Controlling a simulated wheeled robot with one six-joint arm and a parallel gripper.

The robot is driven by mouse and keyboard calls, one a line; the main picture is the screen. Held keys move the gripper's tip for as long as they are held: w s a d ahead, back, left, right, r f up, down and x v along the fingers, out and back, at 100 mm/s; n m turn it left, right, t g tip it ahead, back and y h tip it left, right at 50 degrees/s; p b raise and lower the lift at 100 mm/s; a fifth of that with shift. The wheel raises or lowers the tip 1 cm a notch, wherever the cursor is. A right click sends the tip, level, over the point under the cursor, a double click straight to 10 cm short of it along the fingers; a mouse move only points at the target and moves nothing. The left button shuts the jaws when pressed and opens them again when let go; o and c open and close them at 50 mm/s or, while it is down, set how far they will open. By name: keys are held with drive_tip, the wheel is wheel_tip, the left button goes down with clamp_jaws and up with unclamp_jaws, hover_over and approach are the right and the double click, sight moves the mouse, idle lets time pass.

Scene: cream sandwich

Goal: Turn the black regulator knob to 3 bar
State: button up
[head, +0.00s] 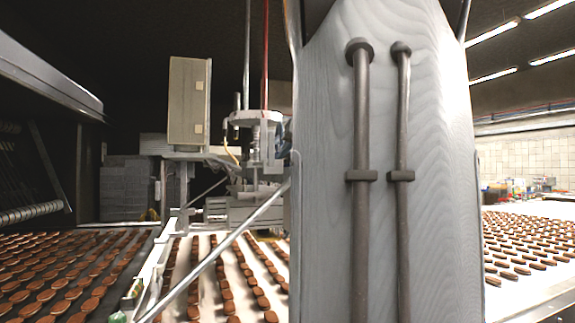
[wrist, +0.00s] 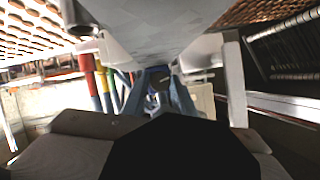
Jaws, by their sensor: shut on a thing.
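The black regulator knob (wrist: 159,84) shows as a small dark patch between my fingertips in the wrist view. It lies under a pale machine housing, and its scale or pointer cannot be read. My gripper (wrist: 159,76) has blue-grey fingers reaching in from both sides, shut on the knob. The large black shape low in the wrist view is my gripper's body. In the head view the knob cannot be made out, and my large grey arm link covers the area right of the machine.
The cream depositor machine (head: 255,135) stands over the conveyor at left centre. A beige cabinet (head: 188,105) is beside it. Rows of brown biscuits (head: 60,275) run on the belts left and right. In the wrist view, red and yellow posts (wrist: 95,85) stand left of my fingers.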

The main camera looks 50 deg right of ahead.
idle(0.3)
drive_tip(key=o, duration=1.1)
drive_tip(key=shift+c, duration=0.2)
drive_tip(key=shift+b+v, duration=0.75)
drive_tip(key=shift+v, duration=3.2)
drive_tip(key=shift+d, duration=0.1)
